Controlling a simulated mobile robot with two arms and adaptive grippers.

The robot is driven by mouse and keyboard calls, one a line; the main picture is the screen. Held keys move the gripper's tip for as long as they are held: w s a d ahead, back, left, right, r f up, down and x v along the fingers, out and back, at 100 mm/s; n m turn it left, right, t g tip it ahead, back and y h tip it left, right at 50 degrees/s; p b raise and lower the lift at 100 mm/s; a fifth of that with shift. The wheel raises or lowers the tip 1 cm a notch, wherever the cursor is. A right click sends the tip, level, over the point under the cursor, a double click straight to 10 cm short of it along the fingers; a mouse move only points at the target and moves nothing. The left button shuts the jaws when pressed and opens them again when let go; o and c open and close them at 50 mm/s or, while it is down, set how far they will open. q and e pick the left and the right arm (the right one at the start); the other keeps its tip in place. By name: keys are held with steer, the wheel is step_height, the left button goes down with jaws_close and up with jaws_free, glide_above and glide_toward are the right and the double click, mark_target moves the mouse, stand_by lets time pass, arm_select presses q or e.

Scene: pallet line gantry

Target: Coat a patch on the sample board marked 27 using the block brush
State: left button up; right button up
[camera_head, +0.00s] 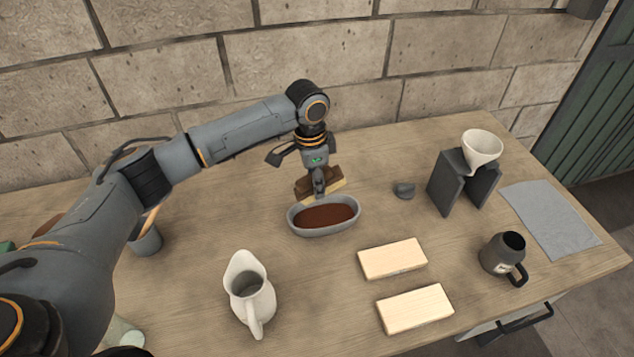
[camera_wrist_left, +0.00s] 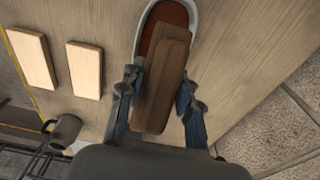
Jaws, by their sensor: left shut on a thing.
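My left gripper (camera_head: 319,188) is shut on the block brush (camera_head: 304,184), a brown block with a pale lower edge. It holds the brush just above the back of the oval grey dish (camera_head: 293,222) of red-brown coating. In the left wrist view the brush (camera_wrist_left: 162,95) lies between the fingers (camera_wrist_left: 158,100) and covers part of the dish (camera_wrist_left: 192,14). Two bare pale wooden boards lie flat at the front: a farther one (camera_head: 392,259) and a nearer one (camera_head: 414,309). No number is readable on either. My right gripper is not in view.
A white pitcher (camera_head: 250,290) stands left of the boards, a dark mug (camera_head: 503,255) right of them. A white funnel cup (camera_head: 481,149) sits on a dark stand (camera_head: 462,182). A grey cloth (camera_head: 552,218) lies at the right.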

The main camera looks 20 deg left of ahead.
arm_select(q)
steer(key=shift+w+f, duration=0.1)
steer(key=shift+w, duration=0.15)
steer(key=shift+w+d+f, duration=0.1)
steer(key=shift+w+f, duration=0.05)
steer(key=shift+f, duration=0.05)
steer(key=shift+w+f+b, duration=0.15)
steer(key=shift+f+b, duration=0.7)
steer(key=shift+b, duration=0.05)
step_height(320, 180, down, 5)
steer(key=b, duration=0.4)
steer(key=shift+r, duration=0.1)
steer(key=shift+f+b, duration=0.35)
steer(key=shift+f, duration=1.1)
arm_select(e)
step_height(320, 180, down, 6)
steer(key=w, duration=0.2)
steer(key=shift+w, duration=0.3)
arm_select(q)
steer(key=shift+r, duration=0.1)
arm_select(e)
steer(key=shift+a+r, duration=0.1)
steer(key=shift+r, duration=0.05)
arm_select(q)
step_height(320, 180, up, 8)
steer(key=p, duration=0.8)
steer(key=shift+f, duration=0.25)
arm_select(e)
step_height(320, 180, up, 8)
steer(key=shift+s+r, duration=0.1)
